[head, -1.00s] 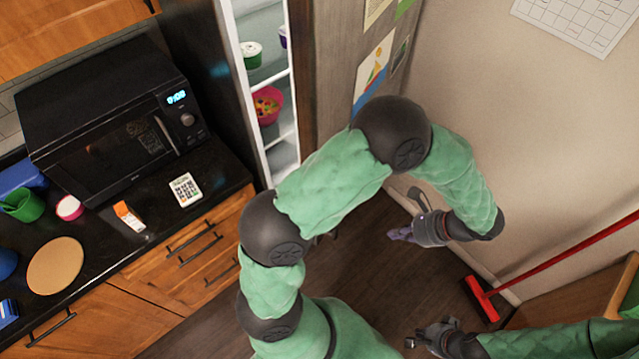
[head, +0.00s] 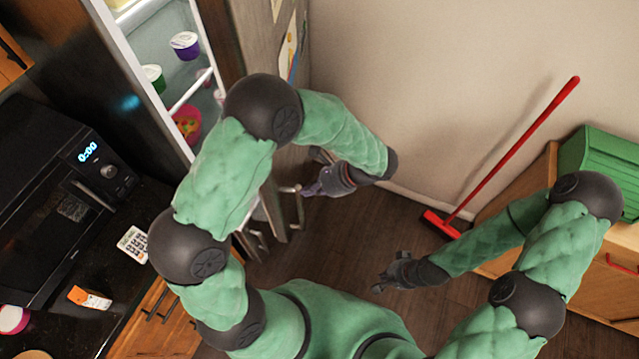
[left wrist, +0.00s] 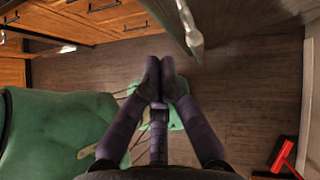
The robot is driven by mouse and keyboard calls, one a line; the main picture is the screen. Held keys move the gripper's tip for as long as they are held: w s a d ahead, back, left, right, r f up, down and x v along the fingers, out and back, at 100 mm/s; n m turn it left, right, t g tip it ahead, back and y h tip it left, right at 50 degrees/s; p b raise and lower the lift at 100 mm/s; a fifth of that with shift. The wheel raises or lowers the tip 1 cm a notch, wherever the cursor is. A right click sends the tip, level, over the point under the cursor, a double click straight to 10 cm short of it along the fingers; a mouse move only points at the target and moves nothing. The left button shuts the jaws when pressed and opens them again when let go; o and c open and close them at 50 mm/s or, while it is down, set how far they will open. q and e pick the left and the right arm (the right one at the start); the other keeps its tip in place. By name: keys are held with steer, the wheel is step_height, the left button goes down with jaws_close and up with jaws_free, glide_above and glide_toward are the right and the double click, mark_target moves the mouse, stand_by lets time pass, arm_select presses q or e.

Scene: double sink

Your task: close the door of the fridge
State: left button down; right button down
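The fridge (head: 165,75) stands open at the upper left of the head view, with its white shelves showing. Its door (head: 257,40) is swung out to the right, with papers on its outer face; my left arm hides part of it. A pale handle (head: 298,208) is at the door's low end, and a handle also shows in the left wrist view (left wrist: 190,24). My left gripper (head: 306,190) is beside this handle, on the door's outer side. Its fingertips are together and empty in the left wrist view (left wrist: 160,72). My right gripper (head: 379,287) is low over the floor, its fingers unclear.
Tubs and a pink bowl (head: 187,125) are inside the fridge. A microwave (head: 60,200) and a calculator-like object (head: 133,243) are on the left counter. A red broom (head: 510,150) leans on the wall. A wooden cabinet (head: 590,275) is at right. Floor between is clear.

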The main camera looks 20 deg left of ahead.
arm_select(q)
steer(key=shift+s+a+f, duration=0.25)
steer(key=shift+a+f, duration=0.05)
steer(key=shift+a, duration=0.6)
steer(key=shift+s+a+f, duration=0.2)
steer(key=shift+a+f, duration=0.15)
steer(key=shift+a, duration=0.6)
steer(key=shift+s+a+f, duration=0.25)
steer(key=shift+a+f, duration=0.05)
steer(key=shift+a, duration=0.6)
steer(key=shift+a, duration=0.1)
